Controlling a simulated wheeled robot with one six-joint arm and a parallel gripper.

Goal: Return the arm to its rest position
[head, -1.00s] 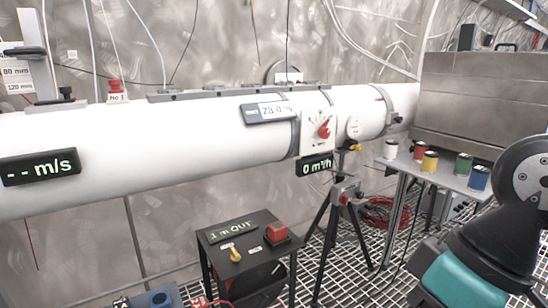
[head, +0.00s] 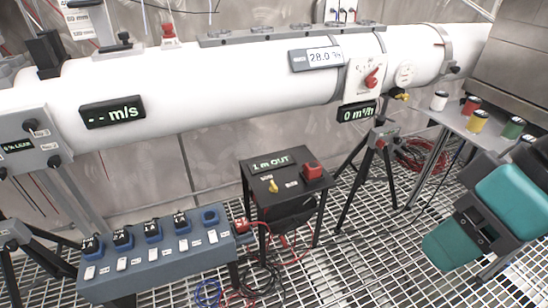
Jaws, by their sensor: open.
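Part of my arm (head: 507,197), dark with teal covers, shows at the right of the head view. It hangs over the grating floor, in front of the small steel shelf table (head: 460,122). Its upper end runs out at the right edge. I make out no jaws or fingertips, so my gripper is not seen. No held object shows.
A white pipe (head: 215,85) crosses the back. A black stand (head: 290,178) with a red button stands mid-floor beside a tripod (head: 370,165). A blue-grey socket box (head: 150,258) is at lower left. White, red, yellow and green cans stand on the shelf table. Grating lies clear near my arm.

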